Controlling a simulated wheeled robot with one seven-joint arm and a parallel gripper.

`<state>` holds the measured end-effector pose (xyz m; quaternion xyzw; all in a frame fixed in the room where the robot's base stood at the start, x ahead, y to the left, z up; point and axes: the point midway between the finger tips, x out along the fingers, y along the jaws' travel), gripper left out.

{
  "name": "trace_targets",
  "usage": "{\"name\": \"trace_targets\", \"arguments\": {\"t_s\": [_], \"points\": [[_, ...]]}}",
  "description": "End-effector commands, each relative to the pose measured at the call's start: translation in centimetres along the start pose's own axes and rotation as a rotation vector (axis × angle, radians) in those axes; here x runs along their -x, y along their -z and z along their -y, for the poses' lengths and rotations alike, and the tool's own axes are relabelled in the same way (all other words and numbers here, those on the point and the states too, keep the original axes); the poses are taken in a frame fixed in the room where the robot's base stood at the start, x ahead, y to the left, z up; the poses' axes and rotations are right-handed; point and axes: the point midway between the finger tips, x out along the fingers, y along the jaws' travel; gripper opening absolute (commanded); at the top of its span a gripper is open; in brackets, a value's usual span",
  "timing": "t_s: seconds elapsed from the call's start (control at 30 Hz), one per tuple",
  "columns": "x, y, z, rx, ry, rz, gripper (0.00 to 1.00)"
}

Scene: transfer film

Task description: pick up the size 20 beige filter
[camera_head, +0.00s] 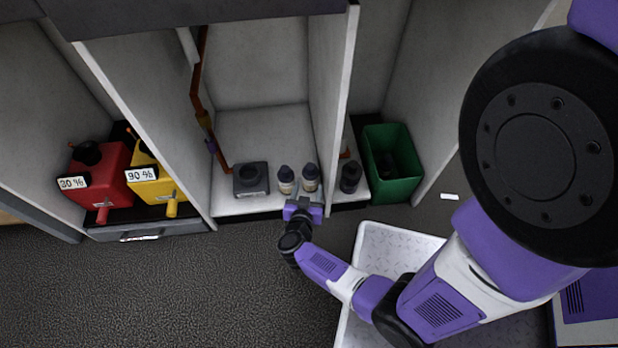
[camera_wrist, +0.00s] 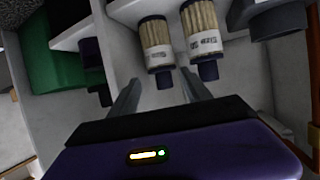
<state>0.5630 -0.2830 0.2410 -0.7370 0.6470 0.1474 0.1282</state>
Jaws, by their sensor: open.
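Two beige pleated filters with white labels and dark ends stand side by side at the front of the middle bay. In the head view they are the left filter (camera_head: 286,180) and the right filter (camera_head: 310,178). The wrist view looks from the opposite way: the head view's right filter is on the left (camera_wrist: 157,32), the other on the right (camera_wrist: 200,20). Their labels are upside down and too blurred to read the sizes surely. My gripper (camera_head: 303,210) is just in front of them. In the wrist view its fingers (camera_wrist: 160,84) are apart and empty, below the left-hand filter.
A grey block with a round opening (camera_head: 251,190) stands left of the filters. A dark round part (camera_head: 350,185) stands beyond the divider to the right, then a green bin (camera_head: 402,188). Red (camera_head: 112,178) and yellow (camera_head: 146,190) containers are at left. A white tray (camera_head: 400,240) lies in front.

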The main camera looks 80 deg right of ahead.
Motion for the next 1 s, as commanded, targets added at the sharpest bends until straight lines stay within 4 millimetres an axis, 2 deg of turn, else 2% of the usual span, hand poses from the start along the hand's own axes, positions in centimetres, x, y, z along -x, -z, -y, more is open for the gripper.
{"name": "trace_targets", "arguments": {"t_s": [0.2,0.37,0.7,0.93,0.97,1.0], "points": [[-2.3,-0.1,0.0,-0.002,-0.002,-0.001,0.56],[-3.2,-0.1,0.1,-0.002,-0.001,-0.001,0.56],[-7.4,-0.2,0.2,-0.002,-0.001,-0.002,0.56],[-7.6,0.0,0.2,-0.001,0.001,0.0,0.56],[-7.6,0.1,0.2,-0.001,0.001,0.0,0.54],[-7.6,0.1,0.2,-0.001,0.001,0.0,0.47]]}}
